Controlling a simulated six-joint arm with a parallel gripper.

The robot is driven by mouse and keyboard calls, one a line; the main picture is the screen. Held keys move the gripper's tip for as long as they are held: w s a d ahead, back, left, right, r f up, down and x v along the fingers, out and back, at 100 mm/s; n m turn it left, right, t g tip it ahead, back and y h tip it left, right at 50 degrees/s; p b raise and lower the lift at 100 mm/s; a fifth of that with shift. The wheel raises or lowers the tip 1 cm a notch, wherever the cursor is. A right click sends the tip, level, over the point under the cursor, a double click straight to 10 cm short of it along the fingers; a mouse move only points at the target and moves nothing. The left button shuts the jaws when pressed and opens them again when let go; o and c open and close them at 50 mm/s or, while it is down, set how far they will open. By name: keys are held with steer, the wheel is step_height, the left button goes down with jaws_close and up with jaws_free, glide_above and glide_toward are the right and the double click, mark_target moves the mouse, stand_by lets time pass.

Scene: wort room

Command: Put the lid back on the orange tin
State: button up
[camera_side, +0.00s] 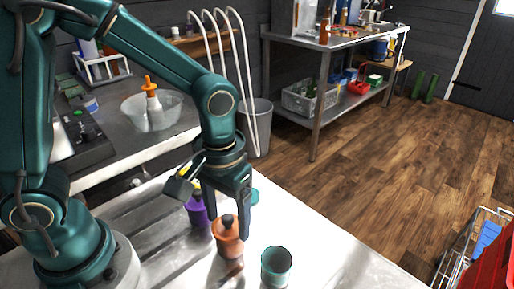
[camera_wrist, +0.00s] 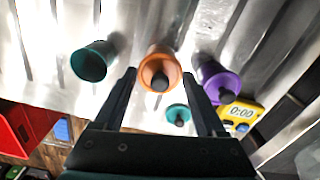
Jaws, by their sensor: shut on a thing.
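The orange tin (camera_side: 229,246) stands upright on the pale table. Its orange lid with a dark knob (camera_side: 228,222) is at the tin's top; I cannot tell whether it is fully seated. My gripper (camera_side: 236,222) points down, shut on the orange lid, with a finger on either side. In the wrist view the lid (camera_wrist: 160,68) shows between the fingertips (camera_wrist: 159,73), covering most of the tin.
An open teal tin (camera_side: 276,267) stands to the right, and a purple tin (camera_side: 197,211) behind left. A teal lid (camera_wrist: 178,115) and a yellow timer (camera_wrist: 240,114) lie nearby. A red crate (camera_side: 490,265) is at the far right.

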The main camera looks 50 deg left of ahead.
stand_by(0.4)
steer(key=o, duration=1.3)
steer(key=shift+c, duration=0.2)
steer(key=shift+r, duration=0.1)
steer(key=shift+r, duration=3.4)
jaws_close()
steer(key=shift+f, duration=0.3)
steer(key=shift+f, duration=0.4)
